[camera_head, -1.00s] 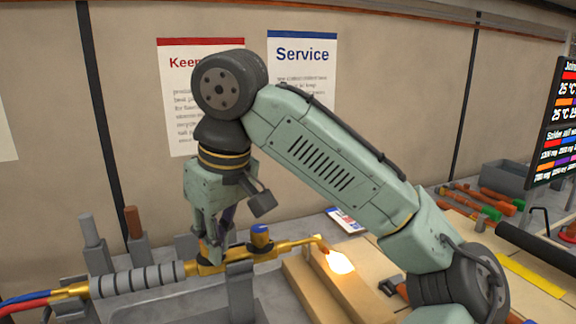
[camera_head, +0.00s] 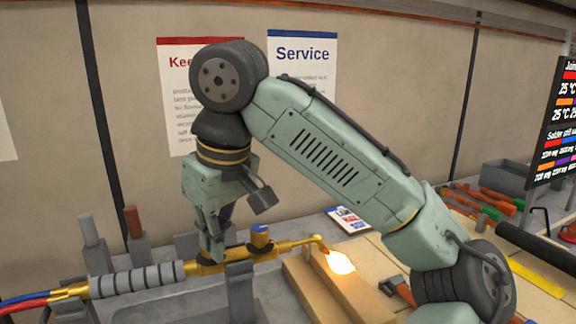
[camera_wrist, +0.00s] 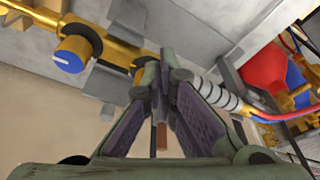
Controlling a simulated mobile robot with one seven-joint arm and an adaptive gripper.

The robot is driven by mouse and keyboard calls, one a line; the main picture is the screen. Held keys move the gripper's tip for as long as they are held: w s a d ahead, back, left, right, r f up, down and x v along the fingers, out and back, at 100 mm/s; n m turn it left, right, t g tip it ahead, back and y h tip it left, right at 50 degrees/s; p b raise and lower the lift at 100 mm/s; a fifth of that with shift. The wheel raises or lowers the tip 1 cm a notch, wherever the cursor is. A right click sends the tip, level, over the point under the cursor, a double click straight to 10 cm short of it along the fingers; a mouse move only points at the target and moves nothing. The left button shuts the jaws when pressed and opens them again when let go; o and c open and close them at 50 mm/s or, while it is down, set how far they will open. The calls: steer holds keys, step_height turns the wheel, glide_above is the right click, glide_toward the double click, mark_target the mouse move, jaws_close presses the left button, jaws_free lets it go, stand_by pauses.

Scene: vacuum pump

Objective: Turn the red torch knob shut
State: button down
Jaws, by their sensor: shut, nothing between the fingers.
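The brass torch (camera_head: 208,268) lies in a grey holder, with a lit flame (camera_head: 341,263) at its tip on the right. A blue knob with an orange base (camera_head: 260,236) stands on the torch body; it also shows in the wrist view (camera_wrist: 72,54). The red torch knob is not visible in either view; my gripper covers that part of the torch. My gripper (camera_head: 216,252) points down over the torch body, left of the blue knob. In the wrist view my gripper (camera_wrist: 155,68) has its fingertips together at the brass body. Contact with it cannot be told.
Red and blue hoses (camera_head: 38,297) run off to the left. Wooden blocks (camera_head: 318,288) stand under the flame. Grey posts and a brown-handled tool (camera_head: 133,222) stand behind the torch's left end. Tools and a dark screen (camera_head: 560,125) are at the right.

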steer(key=v, duration=0.3)
steer(key=a+v, duration=0.1)
steer(key=v, duration=0.1)
steer(key=shift+w+r, duration=0.2)
steer(key=shift+w, duration=0.1)
